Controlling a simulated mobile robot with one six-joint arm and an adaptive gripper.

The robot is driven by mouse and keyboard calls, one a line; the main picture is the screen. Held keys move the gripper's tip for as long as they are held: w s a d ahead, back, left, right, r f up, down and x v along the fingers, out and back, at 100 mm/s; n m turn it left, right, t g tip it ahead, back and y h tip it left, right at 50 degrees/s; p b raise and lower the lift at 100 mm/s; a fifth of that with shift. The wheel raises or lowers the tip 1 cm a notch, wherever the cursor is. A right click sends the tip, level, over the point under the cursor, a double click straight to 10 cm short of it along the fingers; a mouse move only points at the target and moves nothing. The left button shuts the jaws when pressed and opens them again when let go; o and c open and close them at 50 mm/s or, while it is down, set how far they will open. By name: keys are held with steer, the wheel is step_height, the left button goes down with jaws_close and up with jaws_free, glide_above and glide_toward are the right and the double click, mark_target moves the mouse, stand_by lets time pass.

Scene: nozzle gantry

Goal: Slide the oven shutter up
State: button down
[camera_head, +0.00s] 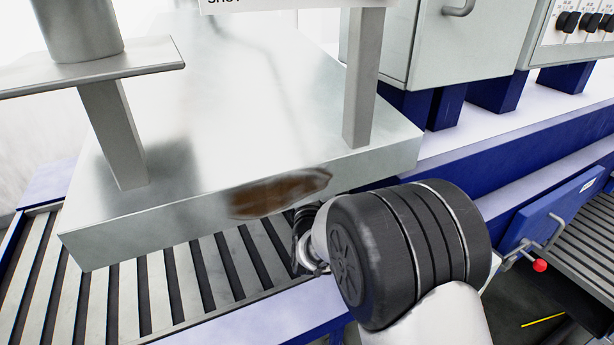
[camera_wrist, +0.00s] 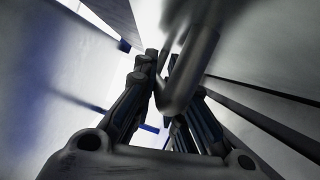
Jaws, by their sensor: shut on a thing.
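The oven, a shiny metal box (camera_head: 250,110), stands over a roller conveyor. I cannot make out the shutter as a separate panel in the head view. My gripper (camera_head: 305,240) is low at the oven's front lower edge, mostly hidden behind my dark wrist. In the wrist view, a bent grey metal handle (camera_wrist: 188,85) runs down between the fingers. My gripper (camera_wrist: 165,68) is shut on this handle. The surface that bears the handle is too close and blurred to tell its height.
Slatted rollers (camera_head: 150,290) run under the oven. Two metal posts rise from its top, the right one (camera_head: 363,80) below a cut-off white sign (camera_head: 290,4). A grey cabinet (camera_head: 480,40) stands behind right. A red-knobbed lever (camera_head: 540,265) sticks out from a blue panel at right.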

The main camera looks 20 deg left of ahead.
steer(key=shift+f, duration=0.2)
steer(key=c, duration=1.9)
jaws_free()
steer(key=v, duration=1.2)
